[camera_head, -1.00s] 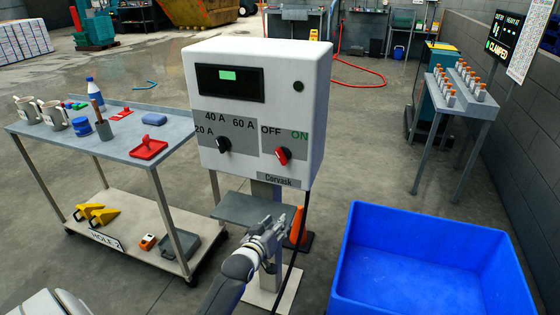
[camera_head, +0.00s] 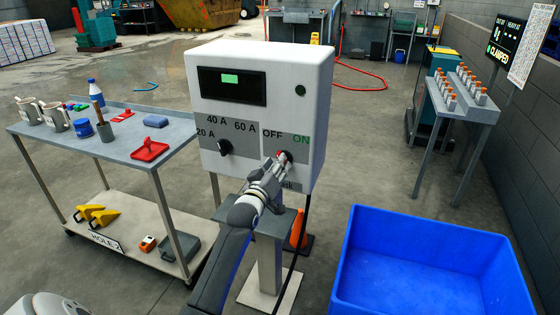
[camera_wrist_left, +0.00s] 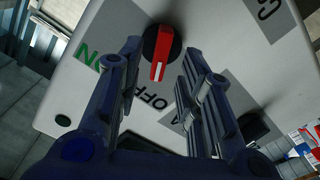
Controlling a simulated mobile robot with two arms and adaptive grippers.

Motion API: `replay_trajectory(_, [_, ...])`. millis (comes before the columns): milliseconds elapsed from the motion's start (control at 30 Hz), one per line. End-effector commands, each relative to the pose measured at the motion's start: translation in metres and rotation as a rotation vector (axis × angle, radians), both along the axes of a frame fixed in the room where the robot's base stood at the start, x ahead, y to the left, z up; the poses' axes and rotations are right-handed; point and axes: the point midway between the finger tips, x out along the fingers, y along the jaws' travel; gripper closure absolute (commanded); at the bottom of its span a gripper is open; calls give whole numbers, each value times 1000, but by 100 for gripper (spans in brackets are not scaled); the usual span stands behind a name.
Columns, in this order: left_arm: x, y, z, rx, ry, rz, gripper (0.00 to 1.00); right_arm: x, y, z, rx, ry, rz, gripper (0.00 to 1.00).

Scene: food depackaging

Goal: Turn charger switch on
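The charger (camera_head: 308,125) is a white box on a post, with a dark display, a round dial (camera_head: 225,147) for 20, 40 and 60 A, and a red switch (camera_head: 287,155) between the OFF and ON labels. In the left wrist view the red switch (camera_wrist_left: 160,50) has a white mark pointing to the OFF label. My left gripper (camera_head: 278,164) is right in front of the switch. In the left wrist view its two fingers (camera_wrist_left: 160,60) are open, one on each side of the switch, with gaps visible. My right gripper is not in view.
A cart (camera_head: 180,128) with mugs, a bottle and tools stands left of the charger. A large blue bin (camera_head: 425,222) stands at the right front. A grey shelf (camera_head: 279,222) sits on the post under the charger. A rack (camera_head: 478,110) with several orange-capped items is at the right.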

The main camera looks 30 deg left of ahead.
Motion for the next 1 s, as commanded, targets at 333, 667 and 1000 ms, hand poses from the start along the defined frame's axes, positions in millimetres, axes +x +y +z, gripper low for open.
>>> replay_trajectory(333, [27, 6, 0, 0, 0, 0, 66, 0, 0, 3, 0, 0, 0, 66])
replay_trajectory(667, [29, 7, 0, 0, 1, -1, 66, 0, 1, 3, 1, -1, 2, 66])
replay_trajectory(1000, [29, 7, 0, 0, 1, 0, 100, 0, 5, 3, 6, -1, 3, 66])
